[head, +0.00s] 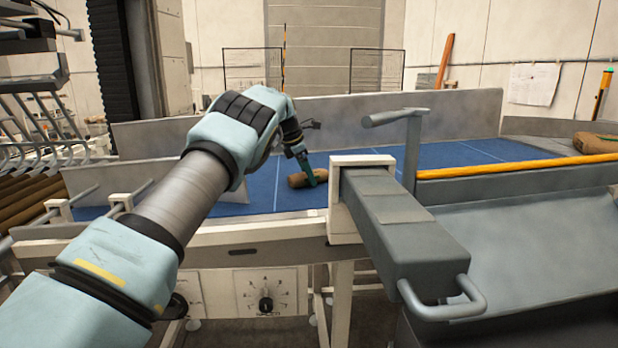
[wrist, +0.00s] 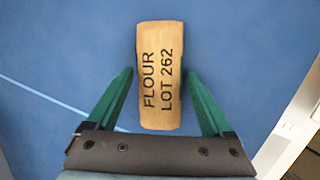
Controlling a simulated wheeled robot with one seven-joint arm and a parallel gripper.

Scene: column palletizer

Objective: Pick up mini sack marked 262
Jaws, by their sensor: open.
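The mini sack (wrist: 160,76) is brown and marked "FLOUR LOT 262" in the wrist view. It lies flat on the blue belt, its long side running up and down in that view. My gripper (wrist: 160,88) has its two green fingers open, one on each side of the sack's lower half, with a small gap at each side. In the head view the sack (head: 308,179) lies on the belt near its front edge, and my gripper (head: 308,172) reaches down over it. A finger hides part of the sack there.
The blue belt (head: 400,160) is bare around the sack, with a grey wall (head: 330,108) behind it. A white post with a grey beam (head: 385,210) stands just right of the sack. Another brown sack (head: 595,141) lies far right, beyond a yellow rail (head: 520,166).

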